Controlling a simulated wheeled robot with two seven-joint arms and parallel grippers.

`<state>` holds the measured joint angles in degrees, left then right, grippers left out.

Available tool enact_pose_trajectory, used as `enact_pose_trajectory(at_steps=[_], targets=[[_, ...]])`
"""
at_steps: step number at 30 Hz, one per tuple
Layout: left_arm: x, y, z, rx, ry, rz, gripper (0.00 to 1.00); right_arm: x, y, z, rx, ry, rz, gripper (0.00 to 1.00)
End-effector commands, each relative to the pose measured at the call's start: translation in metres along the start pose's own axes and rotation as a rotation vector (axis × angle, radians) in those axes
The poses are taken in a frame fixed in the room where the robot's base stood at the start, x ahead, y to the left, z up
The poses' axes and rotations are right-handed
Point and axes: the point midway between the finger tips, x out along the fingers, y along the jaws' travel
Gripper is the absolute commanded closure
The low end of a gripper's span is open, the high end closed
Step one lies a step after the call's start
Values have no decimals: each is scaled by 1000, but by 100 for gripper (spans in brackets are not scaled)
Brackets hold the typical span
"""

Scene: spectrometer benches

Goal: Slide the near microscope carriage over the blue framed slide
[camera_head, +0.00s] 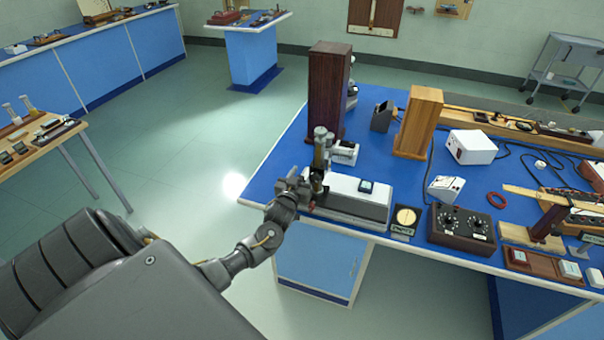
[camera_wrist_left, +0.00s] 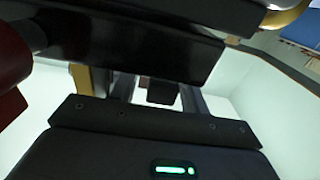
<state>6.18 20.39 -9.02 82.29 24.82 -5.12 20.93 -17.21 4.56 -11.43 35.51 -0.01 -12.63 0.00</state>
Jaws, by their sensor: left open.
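The blue framed slide (camera_head: 367,186) lies on that base, to the right of the carriage. My left gripper (camera_head: 300,188) is open, close against the lower left side of the carriage. I cannot tell whether it touches. In the left wrist view, dark parts of the instrument fill the top, close above the gripper body (camera_wrist_left: 160,140), and hide much of the fingers. My right gripper is out of view.
A dark wooden block (camera_head: 328,90) and a lighter one (camera_head: 418,123) stand behind. A round gauge (camera_head: 405,220) and a dark dial box (camera_head: 462,228) sit right of the base. The base top between carriage and slide looks clear. The bench's front edge (camera_head: 330,228) runs just below.

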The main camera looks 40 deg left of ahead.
Motion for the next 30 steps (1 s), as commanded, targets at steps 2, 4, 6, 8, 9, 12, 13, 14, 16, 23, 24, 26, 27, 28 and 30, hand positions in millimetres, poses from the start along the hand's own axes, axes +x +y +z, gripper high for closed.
enact_pose_trajectory(at_steps=[2, 4, 6, 8, 9, 12, 13, 14, 16, 23, 24, 26, 27, 28, 30], targets=[[1, 0, 0, 1, -1, 0, 55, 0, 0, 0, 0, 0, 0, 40], [2, 0, 1, 1, -1, 0, 55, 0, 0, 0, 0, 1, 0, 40], [1, 0, 1, 1, -1, 1, 55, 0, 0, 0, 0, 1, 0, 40], [1, 0, 1, 0, -1, 1, 55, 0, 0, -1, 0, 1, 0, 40], [1, 0, 1, 0, -1, 1, 58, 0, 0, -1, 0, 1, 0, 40], [1, 0, 1, 0, -1, 1, 72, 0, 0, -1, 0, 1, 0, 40], [1, 0, 1, 0, -1, 1, 76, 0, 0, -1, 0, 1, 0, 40], [1, 0, 1, 0, -1, 1, 79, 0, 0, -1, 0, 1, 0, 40], [1, 0, 1, 0, -1, 1, 89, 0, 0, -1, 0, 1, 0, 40], [1, 0, 1, 0, -1, 1, 100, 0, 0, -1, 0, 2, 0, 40], [1, 1, 1, 0, -1, 1, 100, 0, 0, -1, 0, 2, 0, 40], [2, 4, 1, -1, -1, 4, 100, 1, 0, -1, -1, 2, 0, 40], [3, 9, 2, -2, -1, 7, 100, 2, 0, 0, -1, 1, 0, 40], [4, 14, 2, -3, -1, 12, 100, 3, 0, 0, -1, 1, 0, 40], [6, 33, 2, -5, 0, 26, 100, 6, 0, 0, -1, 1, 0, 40]])
